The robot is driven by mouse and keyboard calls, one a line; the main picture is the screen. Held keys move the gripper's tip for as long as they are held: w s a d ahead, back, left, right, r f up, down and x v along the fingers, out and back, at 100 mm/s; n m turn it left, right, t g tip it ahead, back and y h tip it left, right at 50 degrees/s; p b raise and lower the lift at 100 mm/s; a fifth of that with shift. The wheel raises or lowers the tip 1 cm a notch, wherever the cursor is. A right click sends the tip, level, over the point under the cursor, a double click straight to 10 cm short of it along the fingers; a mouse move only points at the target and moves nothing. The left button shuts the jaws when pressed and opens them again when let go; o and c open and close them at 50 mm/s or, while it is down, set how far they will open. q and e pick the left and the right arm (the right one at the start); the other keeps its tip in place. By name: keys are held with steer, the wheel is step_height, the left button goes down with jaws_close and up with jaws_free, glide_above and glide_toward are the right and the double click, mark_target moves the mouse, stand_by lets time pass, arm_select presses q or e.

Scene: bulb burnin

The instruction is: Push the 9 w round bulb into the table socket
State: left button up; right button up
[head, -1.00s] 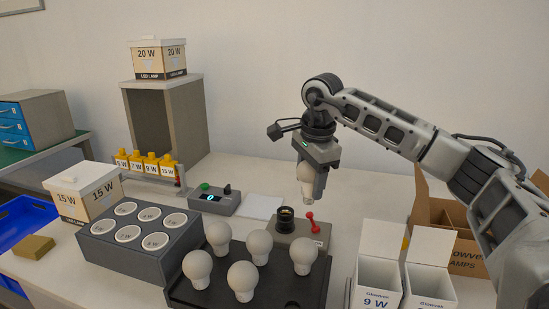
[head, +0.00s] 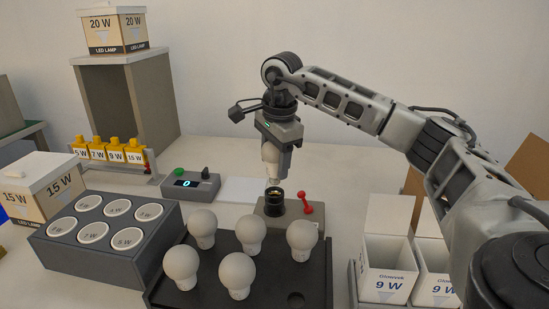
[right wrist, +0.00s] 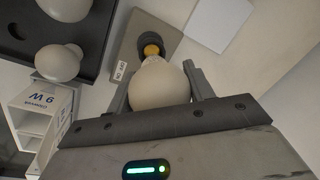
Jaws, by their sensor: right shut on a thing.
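My right gripper (head: 275,158) is shut on a white round bulb (head: 271,153), held base down above the table socket. In the right wrist view the bulb (right wrist: 160,85) sits between the two fingers. The socket (head: 275,197) is a black ring on a grey-brown block (head: 266,207) with a red lever (head: 307,203). The bulb's base is just over the socket mouth; I cannot tell whether it touches. The wrist view shows the socket's yellowish inside (right wrist: 152,50) beyond the bulb's tip. My left gripper is not in view.
A dark tray (head: 205,285) with several round bulbs stands in front of the socket. Open 9 W boxes (head: 387,270) stand at right. A grey block with several round labelled wells (head: 150,250) is at left. A meter box (head: 190,184) reading 0 stands behind.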

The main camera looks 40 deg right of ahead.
mark_target(275, 175)
stand_by(0.3)
steer(key=shift+f, duration=0.35)
steer(key=shift+f+b, duration=0.6)
steer(key=shift+f, duration=0.25)
steer(key=shift+f+b, duration=0.45)
steer(key=shift+f, duration=0.45)
steer(key=o, duration=1.1)
steer(key=shift+c, duration=0.2)
